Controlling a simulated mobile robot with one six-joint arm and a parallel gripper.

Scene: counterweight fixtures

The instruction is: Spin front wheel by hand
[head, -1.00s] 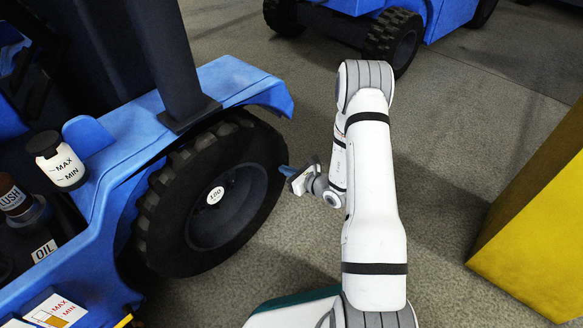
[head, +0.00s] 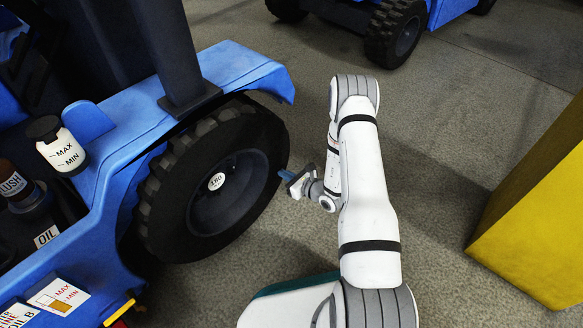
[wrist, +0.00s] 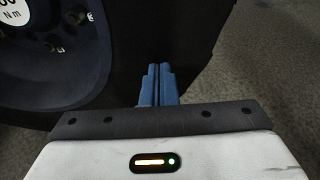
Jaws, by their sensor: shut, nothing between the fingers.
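The front wheel (head: 262,133) is a black tyre with a dark rim under the blue fender of a vehicle in the head view. A round white label (head: 216,181) sits on its hub. My gripper (head: 282,172) is at the tyre's right edge, with its blue fingers pointing at the tyre. In the wrist view my gripper (wrist: 159,70) has its two blue fingers together and empty, in front of the dark tyre (wrist: 130,45). The rim (wrist: 60,70) shows at upper left. I cannot tell whether the fingertips touch the tyre.
The blue fender (head: 235,68) overhangs the wheel. A yellow block (head: 535,230) stands at right. Another blue vehicle's wheel (head: 397,38) is at the back. Grey floor (head: 450,130) lies open between them.

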